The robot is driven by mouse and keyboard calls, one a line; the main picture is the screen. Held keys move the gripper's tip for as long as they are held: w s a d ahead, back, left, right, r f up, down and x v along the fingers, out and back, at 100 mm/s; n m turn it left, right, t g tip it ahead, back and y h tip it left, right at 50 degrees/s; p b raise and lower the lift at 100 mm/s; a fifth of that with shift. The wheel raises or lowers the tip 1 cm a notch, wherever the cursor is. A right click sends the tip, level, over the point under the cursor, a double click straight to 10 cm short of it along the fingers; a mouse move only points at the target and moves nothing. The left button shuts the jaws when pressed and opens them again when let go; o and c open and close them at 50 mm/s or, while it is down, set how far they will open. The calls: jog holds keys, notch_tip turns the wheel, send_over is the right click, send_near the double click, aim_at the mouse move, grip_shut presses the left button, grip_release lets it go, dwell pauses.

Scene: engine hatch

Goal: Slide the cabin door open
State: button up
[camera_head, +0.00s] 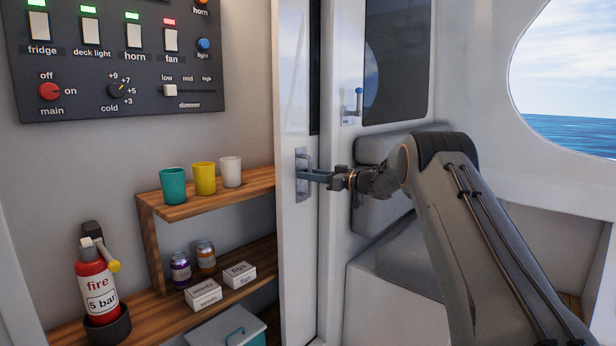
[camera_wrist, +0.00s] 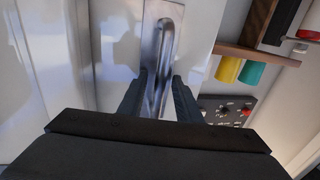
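The cabin door (camera_head: 296,100) is a tall white panel in the middle of the head view, just right of the shelves. Its metal handle (camera_head: 301,190) is an upright bar on a recessed plate, and the bar (camera_wrist: 164,50) fills the middle of the wrist view. My gripper (camera_head: 308,174) reaches the handle from the right. In the wrist view my gripper (camera_wrist: 160,82) has one finger on each side of the bar. A gap shows between the left finger and the bar; the right finger is close to it, and contact is unclear.
Wooden shelves (camera_head: 220,196) with teal, yellow and white cups, jars and small boxes stand left of the door. A blue-tipped lever (camera_head: 358,101) and grey seat (camera_head: 385,200) are to the right.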

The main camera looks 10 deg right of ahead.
jog(key=shift+d, duration=0.1)
jog(key=v, duration=0.7)
jog(key=shift+s+d, duration=0.25)
jog(key=shift+d, duration=0.1)
jog(key=s+d+f+m+h+p, duration=0.1)
jog(key=s+d+m+h+p, duration=0.1)
jog(key=s+m+h, duration=0.4)
jog(key=s+d+f+m+h+p, duration=0.1)
jog(key=s+d+m+h+p, duration=0.15)
jog(key=s+h, duration=0.55)
jog(key=s+a+f+g+p, duration=0.1)
jog(key=s+a+f+g, duration=0.1)
jog(key=s, duration=1.2)
jog(key=s+a+f+m+g+p, duration=0.1)
jog(key=s+f+g, duration=0.3)
jog(key=s, duration=1.1)
jog(key=s+a+f+m+g+p, duration=0.1)
jog(key=s+a+f+g, duration=0.2)
jog(key=s, duration=1.2)
jog(key=shift+s+g+p, duration=0.15)
jog(key=shift+g+p, duration=0.25)
jog(key=shift+g, duration=0.6)
